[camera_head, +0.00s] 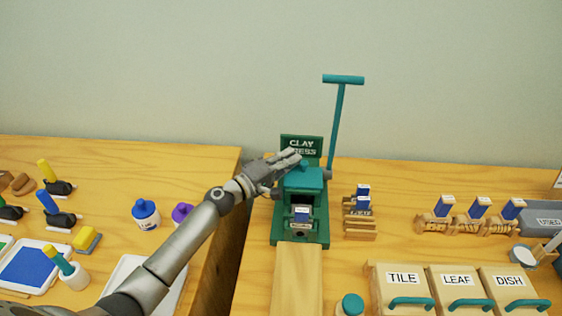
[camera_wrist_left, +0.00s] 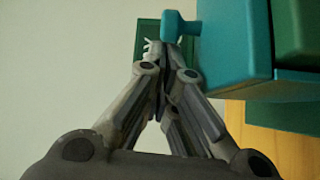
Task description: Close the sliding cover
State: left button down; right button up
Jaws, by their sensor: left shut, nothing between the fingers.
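The green clay press (camera_head: 318,228) stands near the left edge of the right-hand table. A teal cover (camera_head: 306,180) sits on its top, and I cannot tell how far it is slid. The cover is large in the left wrist view (camera_wrist_left: 234,40), with a teal tab (camera_wrist_left: 181,24) sticking out from it. My left gripper (camera_head: 288,160) is shut and empty at the upper left side of the cover. In the left wrist view the fingertips (camera_wrist_left: 168,50) are close to the tab; I cannot tell whether they touch it. My right gripper is not in view.
A tall teal lever (camera_head: 336,120) rises behind the press, and a sign (camera_head: 301,143) stands at its back. A wooden board (camera_head: 297,280) lies in front. A small wooden rack (camera_head: 360,226) and labelled boxes (camera_head: 402,285) are to the right. A gap separates the tables.

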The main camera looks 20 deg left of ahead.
aim_at(287, 190)
pick_arm(q)
jog(key=shift+w, duration=0.1)
jog(key=s, duration=0.2)
jog(key=s+d, duration=0.1)
jog(key=s, duration=0.2)
jog(key=s+d+p, duration=0.1)
jog(key=s, duration=0.2)
jog(key=shift+d, duration=0.2)
dwell(0.3)
